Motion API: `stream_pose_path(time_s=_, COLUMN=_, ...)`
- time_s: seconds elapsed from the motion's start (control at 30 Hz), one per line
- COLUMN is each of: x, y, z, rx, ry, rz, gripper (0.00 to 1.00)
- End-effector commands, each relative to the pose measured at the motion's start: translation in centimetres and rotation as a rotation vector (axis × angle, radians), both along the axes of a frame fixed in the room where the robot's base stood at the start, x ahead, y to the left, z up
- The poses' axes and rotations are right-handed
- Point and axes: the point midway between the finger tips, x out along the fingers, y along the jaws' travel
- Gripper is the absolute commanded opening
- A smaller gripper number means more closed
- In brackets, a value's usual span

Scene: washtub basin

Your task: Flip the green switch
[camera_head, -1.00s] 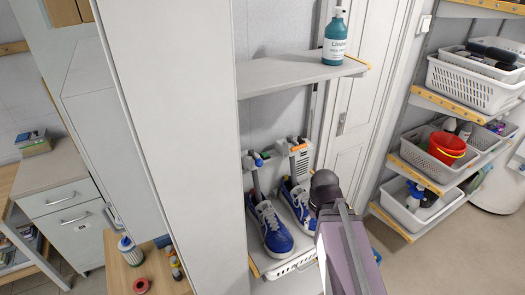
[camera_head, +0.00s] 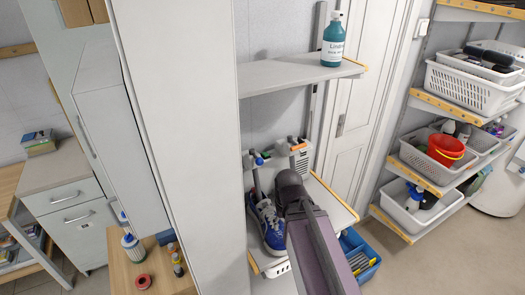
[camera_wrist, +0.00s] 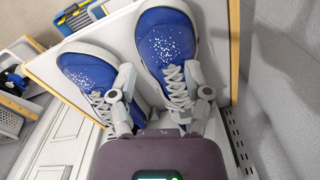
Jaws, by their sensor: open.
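A shoe dryer (camera_head: 298,158) stands at the back of the lower shelf. A small blue lever (camera_head: 258,160) with a greenish tip shows at its left top, and an orange part (camera_head: 298,147) at its right top. At this size I cannot tell surely which is the green switch. A blue left shoe (camera_head: 270,226) stands in front of the dryer; my arm hides the right one. In the wrist view, my gripper (camera_wrist: 163,92) is open and empty over the laces of the pair, the blue right shoe (camera_wrist: 166,40) and its mate. No switch shows there.
A teal bottle (camera_head: 332,42) stands on the upper shelf (camera_head: 300,72) above the shoes. A tall white cabinet side (camera_head: 185,140) bounds the left. A blue crate (camera_head: 358,262) sits below right. A rack of baskets (camera_head: 470,84) stands farther right, with open floor before it.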

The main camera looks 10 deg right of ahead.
Motion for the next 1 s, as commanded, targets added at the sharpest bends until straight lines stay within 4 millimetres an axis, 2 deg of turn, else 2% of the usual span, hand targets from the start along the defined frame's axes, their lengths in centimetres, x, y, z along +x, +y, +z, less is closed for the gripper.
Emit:
stream_pose_path(time_s=0.27, x=0.4, y=0.0, z=0.2, rx=0.000, ry=0.000, rz=0.002, gripper=0.63)
stream_pose_path(time_s=0.37, x=1.4, y=0.0, z=0.8, rx=0.001, ry=-0.002, rz=0.010, gripper=0.63)
stream_pose_path(time_s=0.47, x=3.3, y=-0.1, z=1.7, rx=0.002, ry=-0.004, rz=0.023, gripper=0.63)
stream_pose_path(time_s=0.57, x=6.1, y=-0.1, z=3.1, rx=0.004, ry=-0.008, rz=0.046, gripper=0.63)
stream_pose_path(time_s=0.8, x=15.0, y=-0.4, z=7.3, rx=0.009, ry=-0.019, rz=0.125, gripper=0.63)
stream_pose_path(time_s=1.0, x=21.7, y=-0.6, z=10.3, rx=0.011, ry=-0.024, rz=0.189, gripper=0.63)
